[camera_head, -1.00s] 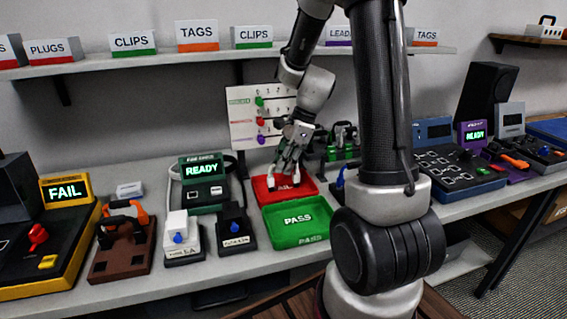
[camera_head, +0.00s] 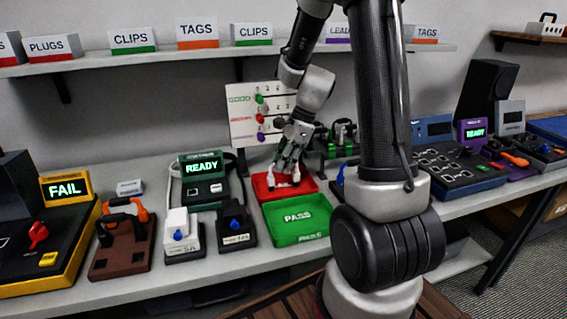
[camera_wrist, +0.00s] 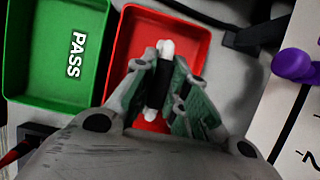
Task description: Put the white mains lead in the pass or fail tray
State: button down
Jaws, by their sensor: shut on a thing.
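The white mains lead (camera_wrist: 166,48) is held in my gripper (camera_wrist: 160,84). Its white ends show beyond a dark middle part between the fingers. In the head view my gripper (camera_head: 285,172) is over the red tray (camera_head: 306,188), low down; I cannot tell whether the lead touches the tray floor. The red tray also shows behind the fingers in the wrist view (camera_wrist: 195,30). The green tray marked PASS (camera_head: 316,232) lies in front of the red one, and is empty. It is at the left in the wrist view (camera_wrist: 35,75).
A yellow-edged tester with a screen reading FAIL (camera_head: 65,188) stands at the far left. A green unit reading READY (camera_head: 202,168) and two small socket blocks stand left of the trays. A white board with coloured knobs (camera_head: 243,118) stands behind the red tray.

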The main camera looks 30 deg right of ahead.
jog(key=shift+f, duration=0.1)
dwell(0.3)
jog(key=c, duration=0.8)
grip_release()
jog(key=shift+r, duration=4)
